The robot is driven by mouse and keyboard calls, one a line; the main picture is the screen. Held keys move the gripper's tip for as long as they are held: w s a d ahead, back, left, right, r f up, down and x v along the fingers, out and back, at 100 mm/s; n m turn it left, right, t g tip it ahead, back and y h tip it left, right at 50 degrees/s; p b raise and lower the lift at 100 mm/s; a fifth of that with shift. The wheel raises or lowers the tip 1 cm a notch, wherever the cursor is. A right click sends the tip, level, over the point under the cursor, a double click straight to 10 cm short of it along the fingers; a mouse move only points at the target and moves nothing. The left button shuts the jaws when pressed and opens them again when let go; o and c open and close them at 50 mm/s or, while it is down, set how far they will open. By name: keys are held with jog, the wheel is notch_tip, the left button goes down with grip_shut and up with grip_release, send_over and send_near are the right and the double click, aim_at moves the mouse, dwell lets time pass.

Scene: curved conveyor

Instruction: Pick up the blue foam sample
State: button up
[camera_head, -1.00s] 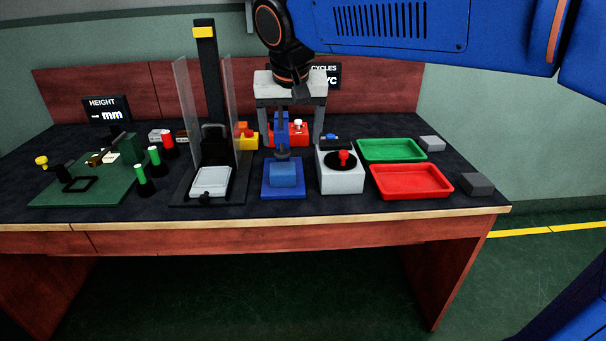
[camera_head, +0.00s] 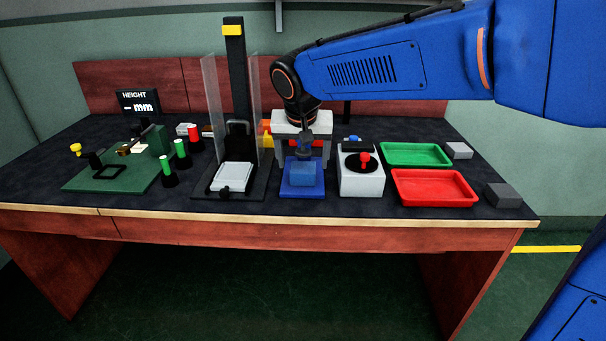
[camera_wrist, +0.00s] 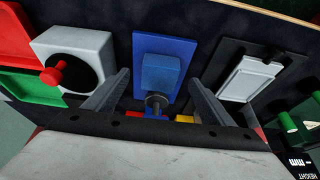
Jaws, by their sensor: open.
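The blue foam sample (camera_head: 304,175) is a small blue block on a darker blue base plate (camera_head: 288,191) at the front middle of the table. In the wrist view the sample (camera_wrist: 161,73) lies ahead, between the lines of my two fingers. My gripper (camera_head: 303,158) is open and empty, its fingers spread wide, just behind and above the sample. It also shows in the wrist view (camera_wrist: 160,80). A grey round plunger (camera_wrist: 156,101) is close to the sample's rear edge, between my fingers. I cannot tell whether the plunger touches it.
A white box with a red knob (camera_head: 362,177) stands right of the base plate. A black stand with clear side panels (camera_head: 234,90) rises close on the left. Green (camera_head: 415,154) and red (camera_head: 434,188) trays lie at the right. A green board (camera_head: 95,185) is at the left.

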aim_at(303, 171)
jog(key=shift+x, duration=3.05)
jog(key=shift+a, duration=0.1)
jog(key=shift+c, duration=0.7)
jog(key=c, duration=1.1)
jog(key=shift+r, duration=0.1)
